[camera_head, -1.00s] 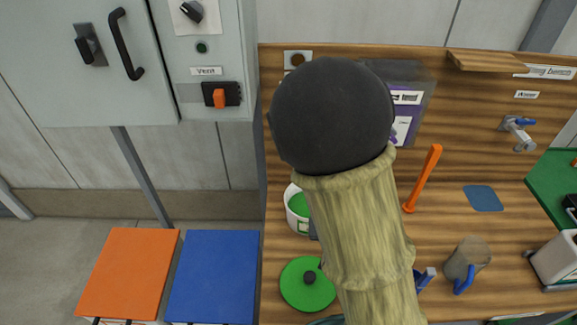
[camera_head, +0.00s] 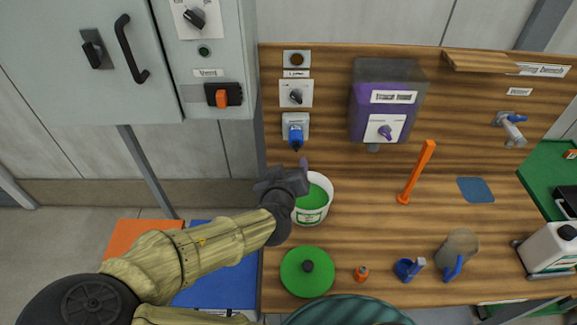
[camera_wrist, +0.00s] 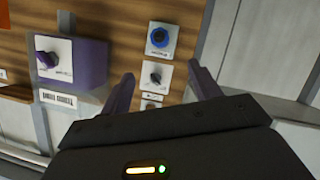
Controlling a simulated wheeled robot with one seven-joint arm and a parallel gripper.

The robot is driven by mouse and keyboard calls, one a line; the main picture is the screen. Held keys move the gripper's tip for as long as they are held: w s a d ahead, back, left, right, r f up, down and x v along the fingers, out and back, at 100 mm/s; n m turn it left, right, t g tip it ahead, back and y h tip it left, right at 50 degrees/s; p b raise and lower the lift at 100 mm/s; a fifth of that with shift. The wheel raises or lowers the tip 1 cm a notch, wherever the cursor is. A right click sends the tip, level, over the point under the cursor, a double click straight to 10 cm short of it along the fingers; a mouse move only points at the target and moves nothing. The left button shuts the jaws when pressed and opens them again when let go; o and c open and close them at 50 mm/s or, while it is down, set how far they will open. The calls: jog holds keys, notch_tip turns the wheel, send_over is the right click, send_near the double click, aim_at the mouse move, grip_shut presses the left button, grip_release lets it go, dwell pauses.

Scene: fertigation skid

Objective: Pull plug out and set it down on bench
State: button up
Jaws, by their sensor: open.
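A blue plug (camera_head: 296,136) sits in a white wall socket on the wooden backboard, below a grey rotary switch. The wrist view shows it as a round blue end (camera_wrist: 159,37), with the picture turned over. My gripper (camera_head: 303,165) is just below the plug in the head view, apart from it and empty. The wrist view shows its two purple fingers (camera_wrist: 164,82) spread wide, with the plug beyond them. The wooden bench (camera_head: 360,240) lies below the backboard and has bare areas.
A white tub of green stuff (camera_head: 314,205) stands close by my gripper. A green lid (camera_head: 307,272), small orange bottle (camera_head: 361,273), blue item (camera_head: 408,268) and mug (camera_head: 459,250) stand in front. A purple box (camera_head: 386,105) and an orange bar (camera_head: 417,172) are right of the plug.

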aim_at(296, 150)
jog(key=shift+w, duration=0.15)
jog(key=p+x, duration=0.2)
jog(key=x, duration=0.6)
jog(key=p+x, duration=0.3)
jog(key=x, duration=0.6)
jog(key=shift+f, duration=0.25)
jog(key=c, duration=1.1)
jog(key=shift+c, duration=0.2)
jog(key=shift+s, duration=1.75)
jog(key=shift+s, duration=0.1)
